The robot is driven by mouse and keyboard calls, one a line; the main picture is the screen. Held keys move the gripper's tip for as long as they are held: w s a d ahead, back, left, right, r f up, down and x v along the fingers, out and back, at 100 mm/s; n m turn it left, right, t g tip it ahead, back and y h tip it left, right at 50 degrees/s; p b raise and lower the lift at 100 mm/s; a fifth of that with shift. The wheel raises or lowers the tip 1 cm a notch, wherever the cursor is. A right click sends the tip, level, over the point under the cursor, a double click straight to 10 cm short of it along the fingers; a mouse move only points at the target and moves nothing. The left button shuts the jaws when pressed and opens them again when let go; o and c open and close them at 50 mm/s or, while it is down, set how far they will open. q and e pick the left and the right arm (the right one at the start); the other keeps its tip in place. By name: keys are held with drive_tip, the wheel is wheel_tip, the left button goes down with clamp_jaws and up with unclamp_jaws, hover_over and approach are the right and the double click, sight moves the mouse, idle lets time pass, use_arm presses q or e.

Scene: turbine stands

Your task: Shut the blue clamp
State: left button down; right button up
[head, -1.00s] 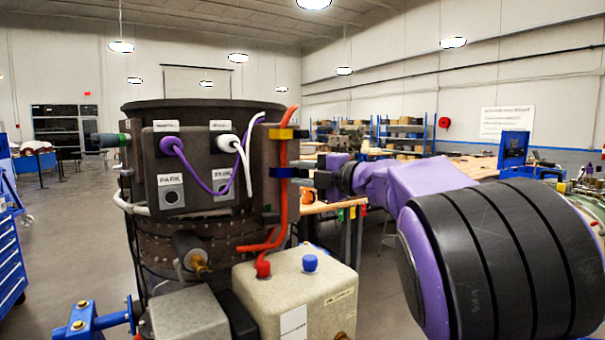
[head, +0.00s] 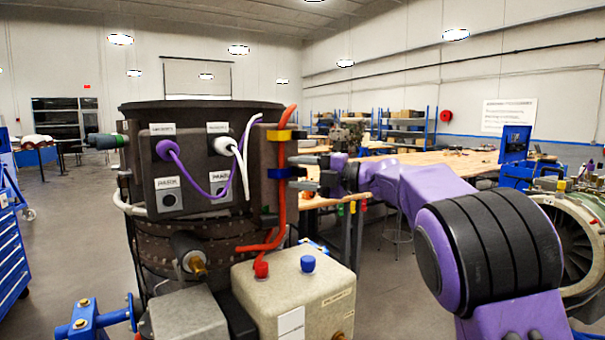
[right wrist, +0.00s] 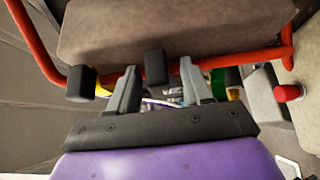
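The blue clamp (head: 280,173) is a blue band across the orange-red hose on the dark upright bracket, below the yellow clamp (head: 280,135). A black end sticks out from it on the right. My right gripper (head: 300,172) is just right of the blue clamp, its two fingers apart one above the other. In the right wrist view the gripper (right wrist: 158,88) shows open grey fingers, with a black block (right wrist: 155,67) in line with the gap, seemingly the clamp's end. I cannot tell whether they touch. My left gripper is out of view.
The orange-red hose (head: 283,200) runs down the bracket to a beige box (head: 295,290) with red and blue caps. A control box (head: 190,165) with purple and white cables is left of it. A wooden workbench (head: 430,170) stands behind my right arm.

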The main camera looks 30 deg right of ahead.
drive_tip(key=b+v, duration=0.5)
drive_tip(key=v, duration=0.5)
drive_tip(key=shift+s+d, duration=0.2)
drive_tip(key=shift+d, duration=0.05)
